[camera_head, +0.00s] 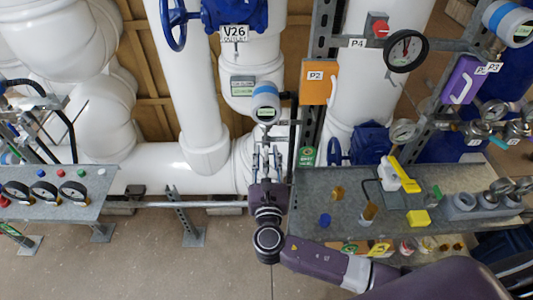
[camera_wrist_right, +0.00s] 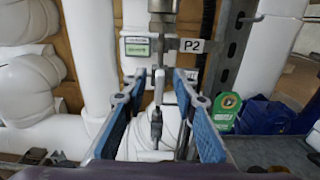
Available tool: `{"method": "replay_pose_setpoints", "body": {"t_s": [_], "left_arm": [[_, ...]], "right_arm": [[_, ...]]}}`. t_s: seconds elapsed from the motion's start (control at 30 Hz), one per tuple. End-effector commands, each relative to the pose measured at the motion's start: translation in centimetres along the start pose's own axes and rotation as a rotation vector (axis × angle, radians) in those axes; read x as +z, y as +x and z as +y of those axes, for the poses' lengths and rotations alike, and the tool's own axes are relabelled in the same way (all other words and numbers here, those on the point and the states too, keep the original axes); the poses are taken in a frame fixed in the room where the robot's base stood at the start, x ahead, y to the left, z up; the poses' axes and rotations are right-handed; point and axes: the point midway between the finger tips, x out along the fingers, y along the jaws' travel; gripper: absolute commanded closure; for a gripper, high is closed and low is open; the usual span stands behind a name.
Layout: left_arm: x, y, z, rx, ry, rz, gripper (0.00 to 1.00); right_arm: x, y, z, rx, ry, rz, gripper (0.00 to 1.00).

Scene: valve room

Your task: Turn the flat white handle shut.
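My right gripper (camera_head: 266,156) is in the middle of the head view, pointing away from me at the piping below a round blue-ringed gauge (camera_head: 265,103). In the right wrist view its two blue-padded fingers (camera_wrist_right: 160,115) stand well apart. A narrow pale upright piece (camera_wrist_right: 159,88), possibly the flat white handle, shows between them below a metal fitting (camera_wrist_right: 163,28) with a P2 tag (camera_wrist_right: 192,46). I cannot tell its exact shape or whether a finger touches it. The fingers hide part of the pipework behind. My left gripper is not in view.
A gauge panel (camera_head: 75,208) stands left. Large white pipes (camera_head: 150,172) fill the back.

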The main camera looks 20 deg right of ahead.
Motion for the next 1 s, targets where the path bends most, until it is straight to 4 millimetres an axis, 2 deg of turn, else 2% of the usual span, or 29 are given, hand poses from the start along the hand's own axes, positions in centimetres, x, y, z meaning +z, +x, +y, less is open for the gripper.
{"method": "replay_pose_setpoints", "body": {"t_s": [0.1, 0.33, 0.73, 1.0], "left_arm": [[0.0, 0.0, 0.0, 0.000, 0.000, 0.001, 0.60], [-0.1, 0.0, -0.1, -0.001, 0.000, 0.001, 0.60], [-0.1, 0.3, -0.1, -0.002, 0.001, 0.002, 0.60], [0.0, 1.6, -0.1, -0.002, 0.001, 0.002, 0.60]], "right_arm": [[0.0, 0.0, 0.0, 0.000, 0.001, 0.000, 0.76], [0.0, 0.0, 0.0, 0.000, 0.001, 0.000, 1.00], [-0.1, -0.1, 0.0, 0.000, 0.031, 0.000, 1.00], [-0.3, -0.1, -0.2, -0.001, 0.181, 0.001, 1.00]]}}
